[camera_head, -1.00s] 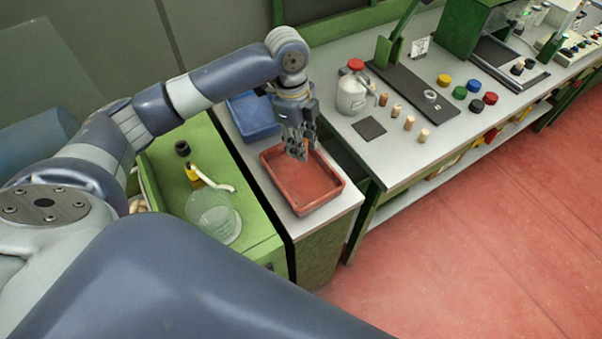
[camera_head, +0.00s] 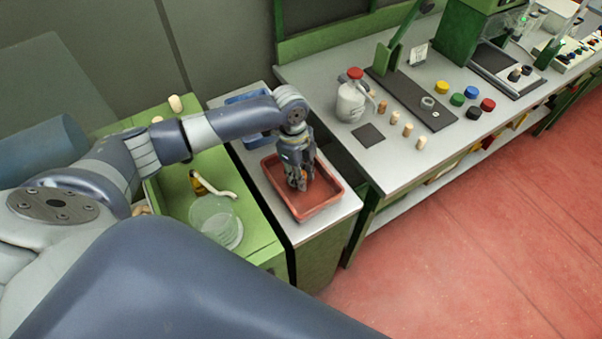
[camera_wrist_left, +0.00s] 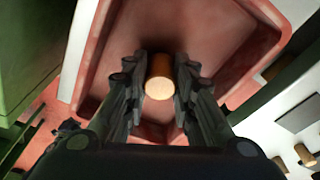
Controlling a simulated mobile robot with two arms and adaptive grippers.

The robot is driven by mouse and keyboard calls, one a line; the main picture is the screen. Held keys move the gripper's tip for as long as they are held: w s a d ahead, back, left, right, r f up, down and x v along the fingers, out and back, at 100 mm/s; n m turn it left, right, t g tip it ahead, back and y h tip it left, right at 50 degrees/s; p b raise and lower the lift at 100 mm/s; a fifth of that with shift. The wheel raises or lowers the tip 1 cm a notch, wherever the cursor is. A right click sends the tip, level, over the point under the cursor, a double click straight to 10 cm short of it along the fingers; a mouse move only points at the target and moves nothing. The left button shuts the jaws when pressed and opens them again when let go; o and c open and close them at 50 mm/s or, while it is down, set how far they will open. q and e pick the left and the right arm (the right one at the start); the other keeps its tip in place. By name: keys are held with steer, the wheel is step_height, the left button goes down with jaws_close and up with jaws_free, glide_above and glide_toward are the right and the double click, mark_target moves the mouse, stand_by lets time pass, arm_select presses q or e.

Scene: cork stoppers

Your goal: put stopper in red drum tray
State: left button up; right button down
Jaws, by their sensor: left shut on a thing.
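My left gripper (camera_head: 299,184) is down inside the red tray (camera_head: 328,207), over its floor. In the left wrist view the gripper (camera_wrist_left: 160,92) is shut on a cork stopper (camera_wrist_left: 159,88), whose pale round end faces the camera. The red tray's wall (camera_wrist_left: 95,62) surrounds the fingers in that view. In the head view the held stopper is mostly hidden by the fingers. I cannot tell whether the stopper touches the tray floor. My right gripper is not in view.
A blue tray (camera_head: 245,98) stands behind the red one, partly covered by my arm. On the bench to the right are several standing corks (camera_head: 408,130), a white jug with a red cap (camera_head: 351,100) and coloured caps (camera_head: 457,99). A clear beaker (camera_head: 215,222) stands at left.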

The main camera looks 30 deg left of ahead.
arm_select(q)
steer(key=shift+f, duration=0.15)
steer(key=o, duration=0.7)
steer(key=shift+r, duration=0.65)
step_height(320, 180, up, 11)
steer(key=a+b, duration=0.1)
steer(key=b, duration=0.1)
steer(key=shift+a+b, duration=0.2)
steer(key=shift+b, duration=0.2)
